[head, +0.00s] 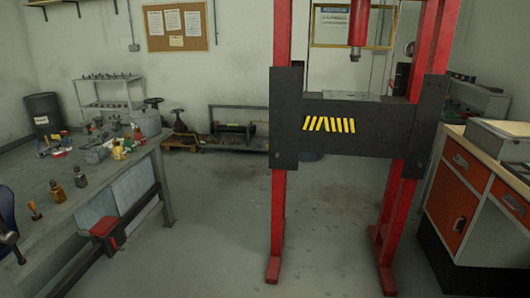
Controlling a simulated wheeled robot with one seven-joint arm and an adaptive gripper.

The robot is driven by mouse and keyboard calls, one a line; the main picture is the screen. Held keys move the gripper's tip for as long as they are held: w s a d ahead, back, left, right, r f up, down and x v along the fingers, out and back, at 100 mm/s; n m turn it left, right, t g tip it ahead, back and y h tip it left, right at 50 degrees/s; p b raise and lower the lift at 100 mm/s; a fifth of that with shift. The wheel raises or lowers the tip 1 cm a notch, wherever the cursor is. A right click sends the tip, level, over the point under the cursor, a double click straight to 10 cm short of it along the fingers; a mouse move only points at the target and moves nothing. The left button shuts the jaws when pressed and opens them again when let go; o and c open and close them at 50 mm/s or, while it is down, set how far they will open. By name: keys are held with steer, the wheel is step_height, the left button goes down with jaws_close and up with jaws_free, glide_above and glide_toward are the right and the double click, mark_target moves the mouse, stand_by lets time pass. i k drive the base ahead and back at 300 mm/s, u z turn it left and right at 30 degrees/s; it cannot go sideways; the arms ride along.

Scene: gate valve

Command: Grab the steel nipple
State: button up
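I cannot make out a steel nipple for certain. Small items lie on the grey workbench (58,222) at the left, too small to identify fully. They include two dark bottles or jars, the nearer one (56,191) and the farther one (80,177), and an orange-handled tool (35,211). Farther back are a yellowish object (118,147), a grey metal part (95,152) and a grey container (147,122). My gripper is not in view.
A red press frame (278,215) with a dark crossbeam (345,125) stands ahead, right of centre. An orange-fronted cabinet (452,185) is at the right. A red vise-like part (104,228) juts from the bench. The floor (215,225) between bench and press is clear.

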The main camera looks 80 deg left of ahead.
mark_target(80, 178)
steer(key=u, duration=4.65)
steer(key=k, duration=1.3)
steer(key=u, duration=1.2)
steer(key=i, duration=2.6)
steer(key=z, duration=1.4)
steer(key=i, duration=0.7)
steer(key=z, duration=0.7)
